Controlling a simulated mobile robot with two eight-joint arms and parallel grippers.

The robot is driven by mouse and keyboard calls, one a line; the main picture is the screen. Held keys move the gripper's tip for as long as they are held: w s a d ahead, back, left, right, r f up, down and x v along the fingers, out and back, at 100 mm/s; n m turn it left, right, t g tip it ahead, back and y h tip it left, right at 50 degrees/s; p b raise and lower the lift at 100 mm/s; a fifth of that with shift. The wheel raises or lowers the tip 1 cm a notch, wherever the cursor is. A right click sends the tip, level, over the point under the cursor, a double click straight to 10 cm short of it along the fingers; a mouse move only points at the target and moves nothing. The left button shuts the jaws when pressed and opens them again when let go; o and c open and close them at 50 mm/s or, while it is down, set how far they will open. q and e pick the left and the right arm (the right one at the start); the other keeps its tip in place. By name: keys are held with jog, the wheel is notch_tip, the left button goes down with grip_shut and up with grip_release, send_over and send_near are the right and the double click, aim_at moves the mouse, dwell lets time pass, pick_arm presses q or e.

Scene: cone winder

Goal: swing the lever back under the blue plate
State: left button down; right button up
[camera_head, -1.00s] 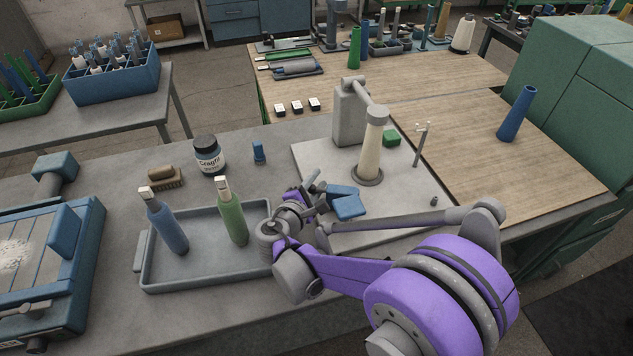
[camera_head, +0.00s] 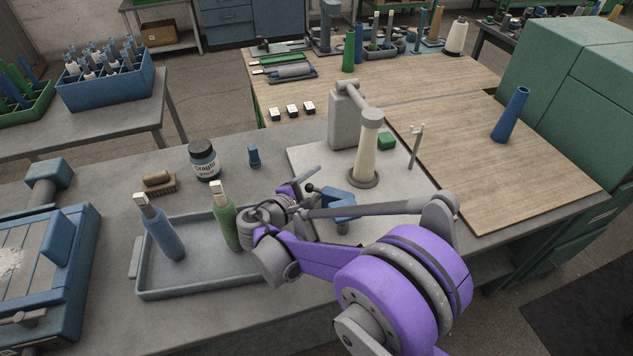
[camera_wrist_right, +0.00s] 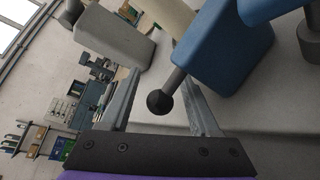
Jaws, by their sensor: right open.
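The blue plate (camera_head: 338,207) sits at the front of the pale machine base, partly hidden behind my right forearm. The lever is a thin grey rod with a black ball knob (camera_head: 310,187). In the right wrist view the knob (camera_wrist_right: 159,102) is close up, its rod running up to the blue block (camera_wrist_right: 228,52). My right gripper (camera_head: 304,188) is at the lever's end. In the wrist view its two fingers (camera_wrist_right: 162,90) are spread apart, with the knob between them and a gap visible on the left side. My left gripper is not in view.
A grey tray (camera_head: 190,285) with a blue bottle (camera_head: 164,232) and a green bottle (camera_head: 223,222) lies left of my gripper. A cream cone (camera_head: 367,150) stands behind the plate, beside a grey housing (camera_head: 345,122) and a thin post (camera_head: 415,150). A wooden board (camera_head: 470,180) is right.

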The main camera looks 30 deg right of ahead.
aim_at(306, 191)
jog(key=v, duration=0.7)
jog(key=shift+s+a+r, duration=0.1)
jog(key=shift+a, duration=0.15)
